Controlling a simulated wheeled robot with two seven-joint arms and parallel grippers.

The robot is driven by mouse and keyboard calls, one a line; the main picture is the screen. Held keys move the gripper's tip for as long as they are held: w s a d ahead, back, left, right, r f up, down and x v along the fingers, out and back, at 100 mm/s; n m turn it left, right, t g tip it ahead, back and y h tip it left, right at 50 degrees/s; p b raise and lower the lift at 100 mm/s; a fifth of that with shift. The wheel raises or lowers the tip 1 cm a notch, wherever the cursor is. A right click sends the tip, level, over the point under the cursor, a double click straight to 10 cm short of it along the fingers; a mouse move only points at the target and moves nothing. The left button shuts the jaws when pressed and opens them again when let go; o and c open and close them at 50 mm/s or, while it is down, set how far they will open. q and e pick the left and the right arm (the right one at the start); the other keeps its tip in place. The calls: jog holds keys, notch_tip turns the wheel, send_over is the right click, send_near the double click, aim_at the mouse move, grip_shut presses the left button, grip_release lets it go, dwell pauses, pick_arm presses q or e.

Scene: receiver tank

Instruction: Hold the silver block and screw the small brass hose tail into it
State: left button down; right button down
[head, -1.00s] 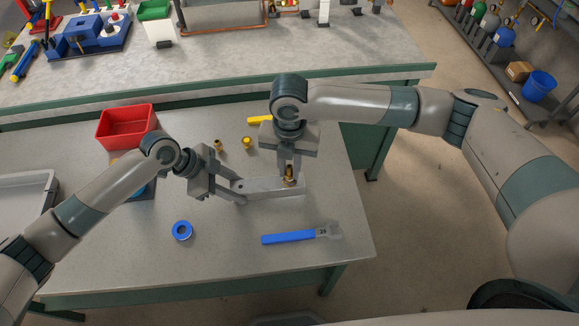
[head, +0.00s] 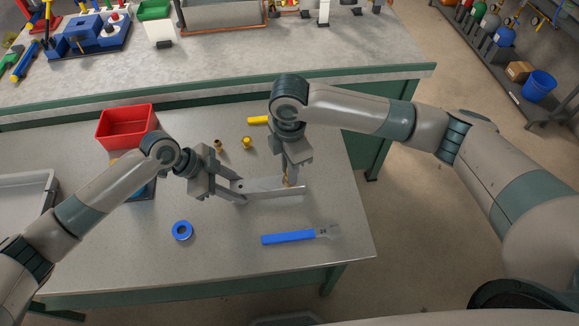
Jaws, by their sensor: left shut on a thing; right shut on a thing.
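The silver block (head: 268,191) lies on the grey table as a long bar. My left gripper (head: 238,191) is shut on its left end. My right gripper (head: 288,180) points down over the block's right part and is shut on the small brass hose tail (head: 286,180). The hose tail stands upright at the block's top face, partly hidden by the fingers. I cannot tell how deep it sits in the block.
A blue-handled wrench (head: 290,237) and a blue ring (head: 182,230) lie in front. Two small brass pieces (head: 218,146) (head: 247,142) stand behind the block. A red bin (head: 126,128) is at the back left.

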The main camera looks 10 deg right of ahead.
jog(key=m, duration=0.6)
jog(key=shift+a+m, duration=0.1)
jog(key=shift+m, duration=0.2)
jog(key=m, duration=0.4)
jog(key=shift+f, duration=0.1)
jog(key=c, duration=1.5)
grip_release()
jog(key=shift+c, duration=0.2)
jog(key=shift+r, duration=3.55)
pick_arm(q)
jog(key=c, duration=1.1)
grip_release()
jog(key=shift+r, duration=0.1)
pick_arm(e)
jog(key=shift+f, duration=0.1)
